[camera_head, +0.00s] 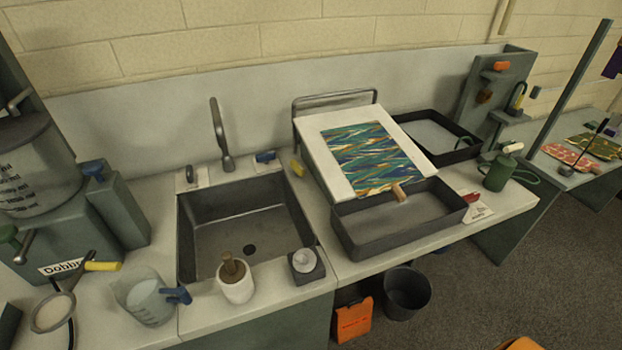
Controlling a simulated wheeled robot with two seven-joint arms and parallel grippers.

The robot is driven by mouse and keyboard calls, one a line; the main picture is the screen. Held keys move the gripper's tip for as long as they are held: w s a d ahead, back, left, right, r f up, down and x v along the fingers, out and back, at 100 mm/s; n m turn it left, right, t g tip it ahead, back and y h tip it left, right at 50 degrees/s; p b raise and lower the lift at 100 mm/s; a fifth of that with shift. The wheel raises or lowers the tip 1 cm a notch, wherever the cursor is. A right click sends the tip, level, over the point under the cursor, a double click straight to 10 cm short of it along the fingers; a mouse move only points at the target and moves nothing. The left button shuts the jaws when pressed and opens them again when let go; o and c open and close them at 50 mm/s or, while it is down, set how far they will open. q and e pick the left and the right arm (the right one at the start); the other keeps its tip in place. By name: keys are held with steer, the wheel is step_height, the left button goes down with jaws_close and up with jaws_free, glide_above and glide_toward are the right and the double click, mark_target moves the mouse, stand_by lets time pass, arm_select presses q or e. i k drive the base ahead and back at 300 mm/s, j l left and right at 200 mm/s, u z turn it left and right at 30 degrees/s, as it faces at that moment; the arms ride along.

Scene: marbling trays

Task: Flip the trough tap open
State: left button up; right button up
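A dark sink trough (191,230) is set into the pale counter. A grey metal tap (219,135) stands upright behind its back edge. A small metal lever fitting (190,174) is at the trough's back left corner, and a small blue-handled fitting (265,157) is right of the tap. I cannot tell which of these works the tap. No water shows, and the trough looks empty around its drain (248,248). Neither of my grippers is in view.
A mortar with pestle (235,284), a clear jug (147,301) and a small white dish on a dark block (305,265) line the front edge. A sloped board (312,148) with a marbled sheet and a dark tray (399,239) stand to the right.

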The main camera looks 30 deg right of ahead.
mark_target(299, 170)
steer(key=k, duration=0.9)
